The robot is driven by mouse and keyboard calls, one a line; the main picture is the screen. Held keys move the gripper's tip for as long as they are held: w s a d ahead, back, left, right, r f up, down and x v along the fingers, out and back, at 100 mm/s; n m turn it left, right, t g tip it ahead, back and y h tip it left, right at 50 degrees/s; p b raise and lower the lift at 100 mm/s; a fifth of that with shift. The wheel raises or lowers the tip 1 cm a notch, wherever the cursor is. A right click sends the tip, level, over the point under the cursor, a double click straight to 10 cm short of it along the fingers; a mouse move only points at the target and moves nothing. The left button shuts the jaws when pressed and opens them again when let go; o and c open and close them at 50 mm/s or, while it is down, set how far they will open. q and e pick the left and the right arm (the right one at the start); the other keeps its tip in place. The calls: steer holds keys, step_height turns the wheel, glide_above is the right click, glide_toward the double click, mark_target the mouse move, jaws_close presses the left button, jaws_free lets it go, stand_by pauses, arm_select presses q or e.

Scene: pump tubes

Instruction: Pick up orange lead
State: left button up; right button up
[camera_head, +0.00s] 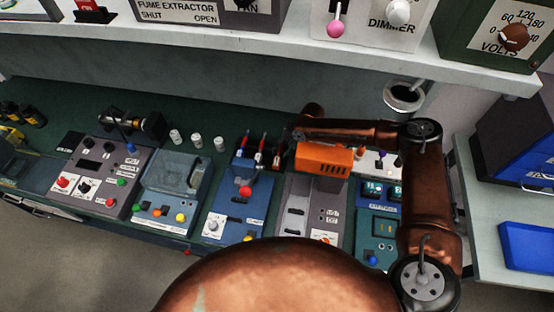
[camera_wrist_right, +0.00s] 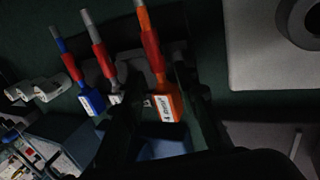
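The orange lead (camera_wrist_right: 166,104) stands in the right wrist view with an orange plug body, a white label, a red collar and an orange tip. A grey lead (camera_wrist_right: 103,55) and a blue lead (camera_wrist_right: 91,98) with red collars stand to its left. My right gripper (camera_wrist_right: 154,75) has dark fingers on either side of the orange lead, with visible gaps, so it looks open around it. In the head view the red-collared leads (camera_head: 262,144) stand behind the blue device, just left of my right gripper (camera_head: 287,149). My left gripper is out of view.
A row of devices fills the bench: a grey panel (camera_head: 107,178), a clear-lidded unit (camera_head: 168,190), a blue unit (camera_head: 232,210). Small white bottles (camera_head: 197,141) stand left of the leads. A shelf (camera_head: 250,45) overhangs the bench. A blue tray (camera_head: 527,246) is at right.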

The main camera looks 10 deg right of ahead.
steer(key=shift+w+a+f, duration=0.1)
steer(key=shift+a+f, duration=0.05)
steer(key=shift+f, duration=0.3)
steer(key=shift+c, duration=0.7)
jaws_close()
